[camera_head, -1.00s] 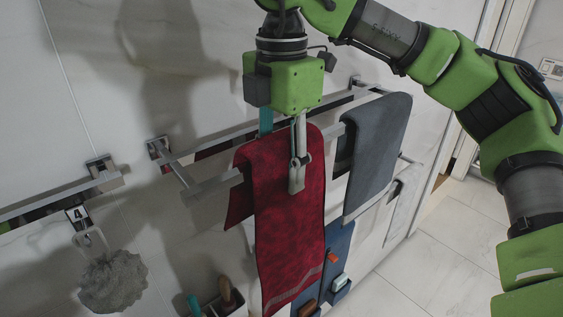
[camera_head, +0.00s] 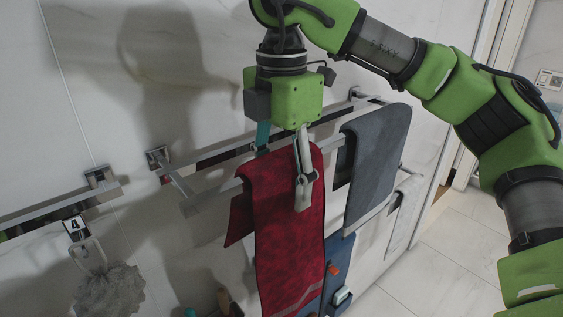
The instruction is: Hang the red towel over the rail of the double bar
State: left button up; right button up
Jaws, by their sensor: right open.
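The red towel (camera_head: 288,230) is draped over the front rail (camera_head: 215,195) of the double bar. A long front part hangs down, and a shorter part shows behind the rail at left. My right gripper (camera_head: 283,168) points down over the towel's top fold. Its jaws are open, with one finger in front of the towel and the teal-coloured one behind it. The rear fingertip is partly hidden. The rail under the towel is covered. My left gripper is not in view.
A grey towel (camera_head: 378,160) hangs to the right on the same bar. A second rail (camera_head: 225,155) runs behind, near the wall. At left are another wall bar (camera_head: 60,208) and a grey sponge puff (camera_head: 108,292). A blue hanging organiser (camera_head: 340,262) is below.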

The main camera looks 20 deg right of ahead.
notch_tip(320, 180, up, 12)
jog(key=shift+f, duration=0.1)
dwell(0.4)
